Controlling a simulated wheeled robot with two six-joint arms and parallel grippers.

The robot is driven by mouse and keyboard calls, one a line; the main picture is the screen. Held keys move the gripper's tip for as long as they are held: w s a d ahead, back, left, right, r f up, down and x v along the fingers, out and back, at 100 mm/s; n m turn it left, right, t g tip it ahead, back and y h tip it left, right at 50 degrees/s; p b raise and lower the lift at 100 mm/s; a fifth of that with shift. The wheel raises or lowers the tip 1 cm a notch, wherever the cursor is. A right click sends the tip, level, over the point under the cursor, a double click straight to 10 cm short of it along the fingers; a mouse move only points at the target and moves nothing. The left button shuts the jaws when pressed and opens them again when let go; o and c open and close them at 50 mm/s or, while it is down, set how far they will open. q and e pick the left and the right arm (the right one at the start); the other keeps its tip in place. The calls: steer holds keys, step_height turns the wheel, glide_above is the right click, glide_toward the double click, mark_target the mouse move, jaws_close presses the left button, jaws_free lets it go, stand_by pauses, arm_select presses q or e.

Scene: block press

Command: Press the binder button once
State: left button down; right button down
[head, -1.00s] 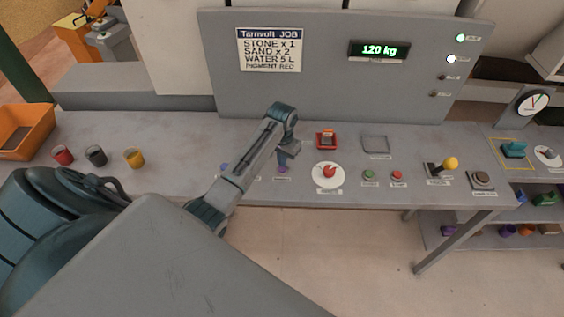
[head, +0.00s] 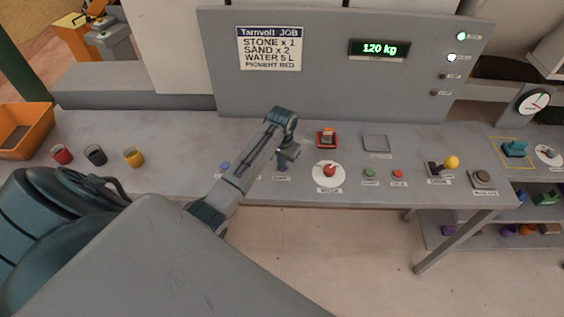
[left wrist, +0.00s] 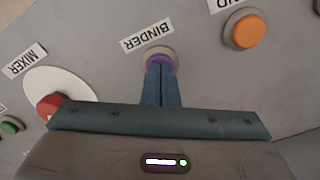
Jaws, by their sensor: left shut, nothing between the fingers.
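The binder button is a purple round button in a pale ring (left wrist: 160,51), beside the BINDER label (left wrist: 147,37) in the left wrist view. My left gripper (left wrist: 161,68) is shut and empty. Its blue fingertips overlap the near part of the button and hide it there; I cannot tell if they press it. In the head view my left gripper (head: 283,164) points down over the counter at the button's place and hides the button. My right gripper is not in view.
An orange button (left wrist: 247,29) sits to the right in the left wrist view. The red mixer knob on a white disc (head: 328,174), a green button (head: 369,173) and a red button (head: 398,173) lie to the right in the head view. The panel display (head: 379,48) reads 120 kg.

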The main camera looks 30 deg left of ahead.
arm_select(q)
steer(key=shift+f, duration=0.15)
steer(key=shift+p, duration=0.3)
stand_by(0.4)
steer(key=shift+f, duration=0.1)
stand_by(0.5)
steer(key=shift+r+p, duration=0.4)
steer(key=shift+r, duration=1.45)
stand_by(1.0)
